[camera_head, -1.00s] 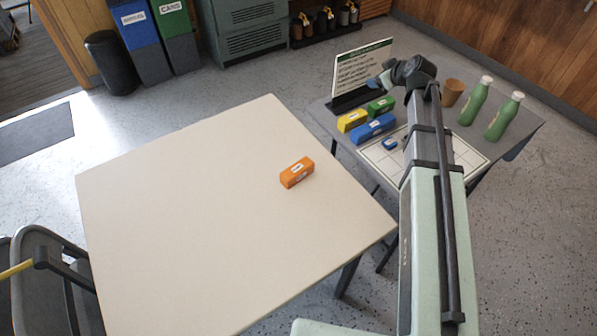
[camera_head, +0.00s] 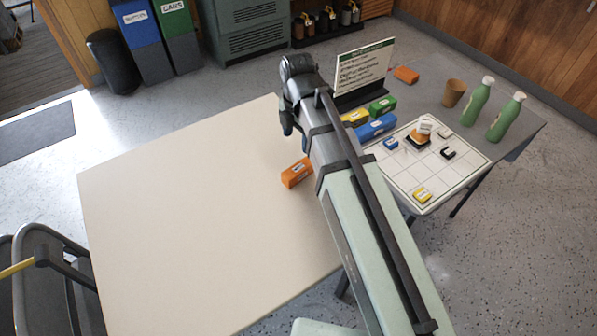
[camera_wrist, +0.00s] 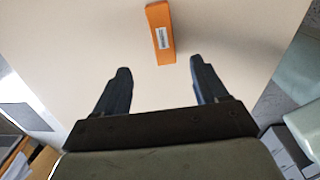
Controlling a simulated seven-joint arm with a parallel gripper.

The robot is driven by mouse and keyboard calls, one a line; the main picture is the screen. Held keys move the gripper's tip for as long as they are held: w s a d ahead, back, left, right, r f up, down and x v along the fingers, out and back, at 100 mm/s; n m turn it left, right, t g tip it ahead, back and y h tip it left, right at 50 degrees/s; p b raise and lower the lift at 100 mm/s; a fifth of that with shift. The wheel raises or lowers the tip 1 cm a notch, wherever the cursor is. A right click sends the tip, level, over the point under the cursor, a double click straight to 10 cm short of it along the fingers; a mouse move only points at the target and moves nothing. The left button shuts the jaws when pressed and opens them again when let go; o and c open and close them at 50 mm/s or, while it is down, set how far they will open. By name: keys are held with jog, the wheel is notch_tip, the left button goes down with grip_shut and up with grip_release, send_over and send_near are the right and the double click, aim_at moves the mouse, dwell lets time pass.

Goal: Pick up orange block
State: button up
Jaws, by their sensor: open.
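The orange block (camera_head: 296,173) lies on the bare cream table (camera_head: 190,210), partly hidden behind my arm in the head view. In the wrist view the orange block (camera_wrist: 161,33) shows with a white label on it, beyond my fingertips and nearer the right one. My gripper (camera_wrist: 158,72) is open and empty, with its two dark fingers apart. It hangs over the cream table and does not touch the block. In the head view my arm hides most of the gripper, and only a dark finger shows.
A grey side table at the right bears yellow, green and blue blocks (camera_head: 376,127), a white grid board (camera_head: 445,179) with small pieces, a sign (camera_head: 362,70), a brown cup (camera_head: 453,93), another orange piece (camera_head: 406,75) and two green bottles (camera_head: 476,102). The cream table is otherwise clear.

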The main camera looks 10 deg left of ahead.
aim_at(299, 167)
notch_tip(299, 167, down, 8)
jog(key=shift+s+f, duration=0.15)
jog(key=shift+f, duration=0.1)
jog(key=shift+d+f, duration=0.15)
jog(key=shift+f, duration=2.5)
jog(key=shift+c, duration=0.3)
jog(key=c, duration=1.1)
